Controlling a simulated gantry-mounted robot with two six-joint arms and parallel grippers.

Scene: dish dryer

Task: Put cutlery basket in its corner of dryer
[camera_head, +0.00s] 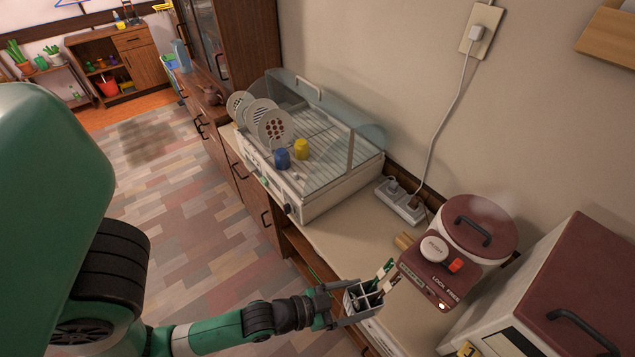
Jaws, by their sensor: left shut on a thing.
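The cutlery basket (362,302) is a small grey divided holder with a few green-handled and pale pieces of cutlery (386,270) standing in it. My left gripper (338,303) is shut on the basket's left side, at the counter's front edge. The dish dryer (313,187) stands further back on the counter, with a clear raised lid and a wire rack. Several patterned plates (274,129) stand at its left end. A blue cup (282,158) and a yellow cup (301,149) sit on the rack. My right gripper is not in view.
A rice cooker (478,226) with a dark red lid stands just right of the basket. Another red-topped appliance (556,290) is at the far right. Bare counter (335,238) lies between dryer and basket.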

